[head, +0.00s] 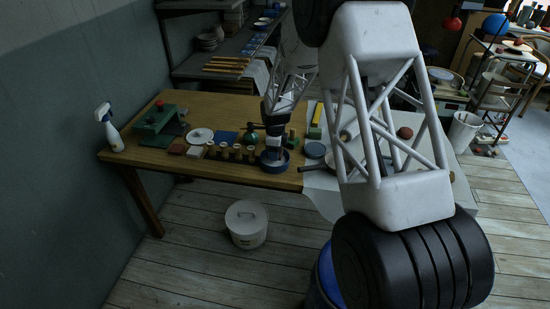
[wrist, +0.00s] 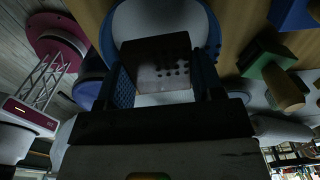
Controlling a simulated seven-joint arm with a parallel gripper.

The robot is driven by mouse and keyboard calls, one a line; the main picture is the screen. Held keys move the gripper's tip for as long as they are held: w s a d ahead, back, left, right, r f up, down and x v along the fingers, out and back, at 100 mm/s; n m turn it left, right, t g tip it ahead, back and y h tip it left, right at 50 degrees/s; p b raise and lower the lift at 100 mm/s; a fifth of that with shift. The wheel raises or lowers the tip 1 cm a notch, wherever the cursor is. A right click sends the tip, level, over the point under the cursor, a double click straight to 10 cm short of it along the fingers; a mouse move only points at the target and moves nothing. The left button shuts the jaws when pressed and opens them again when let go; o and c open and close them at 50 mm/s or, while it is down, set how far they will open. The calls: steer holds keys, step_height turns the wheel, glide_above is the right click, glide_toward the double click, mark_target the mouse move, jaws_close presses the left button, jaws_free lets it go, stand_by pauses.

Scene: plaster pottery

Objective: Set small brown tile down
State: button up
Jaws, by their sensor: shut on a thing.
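The small brown tile (wrist: 158,62), dark with a patch of small dots, is between the two blue-padded fingers of my gripper (wrist: 164,80) in the wrist view. My gripper is shut on it. In the head view my gripper (head: 274,154) is low over a round blue-rimmed dish (head: 264,164) at the table's front edge; the tile cannot be made out there. The wrist view shows the dish's pale inside and blue rim (wrist: 213,40) behind the tile. I cannot tell whether the tile touches the dish.
Several small wooden-handled stamps (head: 237,152) stand left of the dish on the wooden table (head: 232,108). A reddish tile (head: 178,149), white plate (head: 199,136) and green press (head: 158,119) lie further left. The table's back middle is clear.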

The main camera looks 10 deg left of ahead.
mark_target(275, 163)
steer(key=shift+f, duration=0.1)
stand_by(0.3)
steer(key=shift+f, duration=1.65)
steer(key=shift+f, duration=0.15)
steer(key=o, duration=0.7)
steer(key=shift+r, duration=0.2)
steer(key=shift+r, duration=6)
